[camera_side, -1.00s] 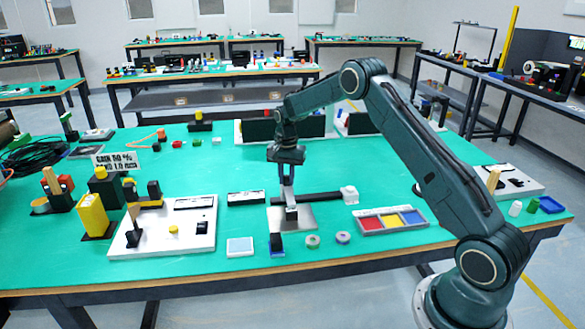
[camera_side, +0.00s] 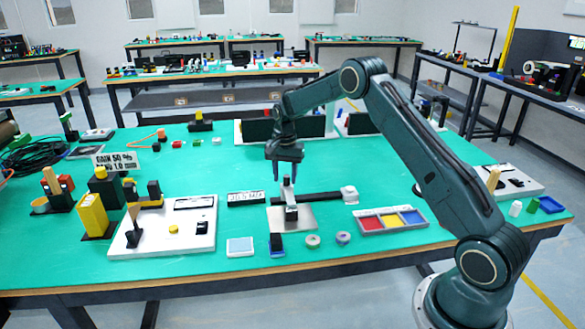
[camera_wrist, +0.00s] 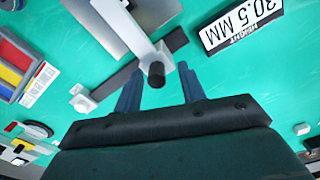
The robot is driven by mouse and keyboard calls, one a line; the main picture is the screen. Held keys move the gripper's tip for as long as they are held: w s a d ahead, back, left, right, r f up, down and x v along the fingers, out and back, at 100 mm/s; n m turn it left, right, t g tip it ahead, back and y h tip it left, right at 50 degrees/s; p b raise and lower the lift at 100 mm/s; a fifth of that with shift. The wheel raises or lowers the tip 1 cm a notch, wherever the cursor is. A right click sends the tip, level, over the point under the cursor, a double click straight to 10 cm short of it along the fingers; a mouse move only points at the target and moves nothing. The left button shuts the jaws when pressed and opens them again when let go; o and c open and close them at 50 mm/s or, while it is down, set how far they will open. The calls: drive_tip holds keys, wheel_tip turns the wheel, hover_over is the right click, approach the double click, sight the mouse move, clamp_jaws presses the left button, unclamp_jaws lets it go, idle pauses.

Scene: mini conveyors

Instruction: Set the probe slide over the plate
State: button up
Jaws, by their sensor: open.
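The probe slide (camera_side: 287,192) is a pale upright piece on a dark rail (camera_side: 318,197). Its lower front part stands over the grey metal plate (camera_side: 305,223) in the side view; whether it touches the plate I cannot tell. In the wrist view the slide (camera_wrist: 146,50) has a dark round knob (camera_wrist: 156,74) and reaches over the plate (camera_wrist: 92,22). My gripper (camera_side: 284,162) is open and empty just above the slide, fingers spread. In the wrist view my gripper (camera_wrist: 160,70) has one finger on each side of the knob, apart from it.
A white block (camera_side: 349,194) sits at the rail's right end. A red, yellow and blue tray (camera_side: 391,219) is right. Small items stand in front of the plate.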

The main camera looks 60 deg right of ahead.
wheel_tip(320, 180, up, 13)
idle(0.6)
drive_tip(key=s+a+r+n+t, duration=0.3)
drive_tip(key=s+a+r+n, duration=0.3)
drive_tip(key=s+a+r, duration=0.8)
drive_tip(key=s+a+f+n+t, duration=0.1)
drive_tip(key=s+a+n, duration=0.2)
drive_tip(key=s, duration=0.8)
drive_tip(key=s+a+f+n+t, duration=0.1)
drive_tip(key=s+a+f+n, duration=0.1)
drive_tip(key=s, duration=1)
drive_tip(key=shift+a+f+n+t, duration=0.3)
drive_tip(key=shift+a+n, duration=0.35)
drive_tip(key=shift+n, duration=0.55)
